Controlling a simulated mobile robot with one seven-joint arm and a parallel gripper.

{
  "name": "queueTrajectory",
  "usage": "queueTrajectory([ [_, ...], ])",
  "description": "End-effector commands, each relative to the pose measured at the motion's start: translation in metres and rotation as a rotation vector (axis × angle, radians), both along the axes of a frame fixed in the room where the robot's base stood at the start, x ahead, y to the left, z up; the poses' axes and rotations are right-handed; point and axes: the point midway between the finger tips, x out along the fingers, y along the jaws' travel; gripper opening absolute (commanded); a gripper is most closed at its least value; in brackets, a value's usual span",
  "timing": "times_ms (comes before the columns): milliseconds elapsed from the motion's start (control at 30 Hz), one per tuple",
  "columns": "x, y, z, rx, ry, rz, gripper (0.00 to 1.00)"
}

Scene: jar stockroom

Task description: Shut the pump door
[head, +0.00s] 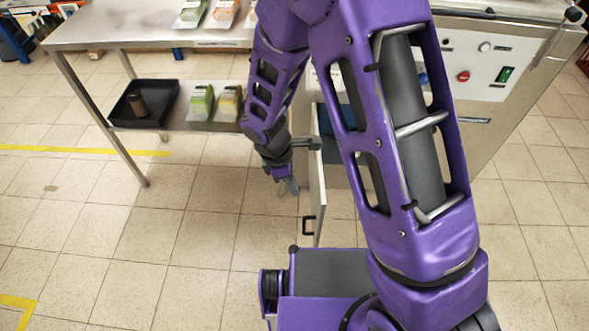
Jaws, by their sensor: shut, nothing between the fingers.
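The pump door (318,196) is a thin pale panel with a black handle (307,225) on its left face. It stands open, swung out from the metal machine (490,130), and shows almost edge-on. My gripper (289,188) is shut and empty, pointing down just left of the door, on the handle's side and farther back than the handle. A small gap shows between the fingertips and the door in this view; I cannot tell whether my wrist touches it. My upper arm hides much of the machine's front and opening.
A steel table (110,32) stands at the left, with food packs on top. Its lower shelf holds a black tray (168,110) with a brown jar (137,104) and more packs. The tiled floor left of the door is clear.

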Motion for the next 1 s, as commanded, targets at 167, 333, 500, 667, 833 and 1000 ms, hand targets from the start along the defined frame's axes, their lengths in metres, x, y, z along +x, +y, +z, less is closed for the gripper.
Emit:
queueTrajectory([
  [167, 0.000, -0.010, -0.043, -0.003, 0.003, -0.001, 0.00],
  [333, 0.002, -0.028, -0.058, -0.001, -0.002, -0.006, 0.00],
  [500, 0.003, -0.047, -0.058, 0.001, -0.002, -0.004, 0.00],
  [667, 0.003, -0.054, -0.057, 0.001, -0.001, -0.002, 0.00],
  [833, 0.003, -0.054, -0.057, 0.001, -0.001, -0.002, 0.00],
  [1000, 0.003, -0.054, -0.057, 0.001, -0.002, 0.000, 0.00],
])
